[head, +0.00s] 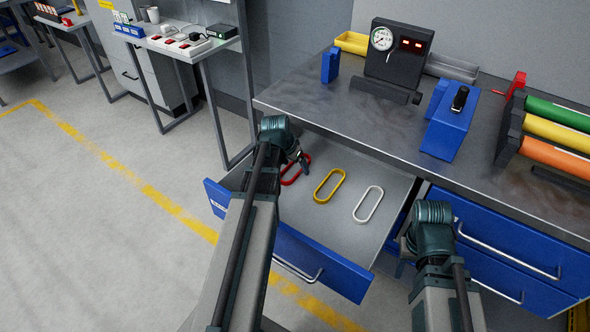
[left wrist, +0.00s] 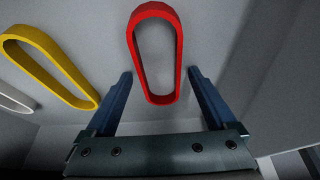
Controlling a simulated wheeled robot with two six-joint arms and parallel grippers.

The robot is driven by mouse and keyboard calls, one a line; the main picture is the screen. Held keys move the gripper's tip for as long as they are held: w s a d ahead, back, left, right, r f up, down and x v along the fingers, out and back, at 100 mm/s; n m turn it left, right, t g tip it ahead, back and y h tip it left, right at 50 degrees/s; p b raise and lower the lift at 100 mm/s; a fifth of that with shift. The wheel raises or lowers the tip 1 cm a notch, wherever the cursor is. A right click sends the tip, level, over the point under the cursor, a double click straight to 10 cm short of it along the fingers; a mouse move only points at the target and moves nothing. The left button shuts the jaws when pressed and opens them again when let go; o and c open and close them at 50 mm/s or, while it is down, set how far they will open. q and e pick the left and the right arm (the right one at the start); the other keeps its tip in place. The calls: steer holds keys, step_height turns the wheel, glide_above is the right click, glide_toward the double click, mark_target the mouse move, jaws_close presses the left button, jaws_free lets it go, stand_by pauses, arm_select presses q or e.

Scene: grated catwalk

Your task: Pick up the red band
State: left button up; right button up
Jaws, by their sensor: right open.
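The red band (head: 296,170) is a long oval loop lying in the open drawer (head: 338,207), left of a yellow band (head: 329,186) and a white band (head: 368,204). My left gripper (head: 303,162) is over the drawer at the red band and partly covers it in the head view. In the left wrist view the red band (left wrist: 157,55) has its near end between the two spread fingers of my left gripper (left wrist: 160,78), with a gap on each side. My right gripper (head: 403,260) is in front of the drawer's right side, partly hidden by its own wrist, and holds nothing visible.
The workbench (head: 340,112) overhangs the drawer's back. On it stand a gauge box (head: 397,55), a blue block (head: 450,122) and a rack of coloured rolls (head: 550,135). A side table (head: 180,40) stands at the left. The floor at left is clear.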

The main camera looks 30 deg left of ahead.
arm_select(q)
steer(key=c, duration=1.2)
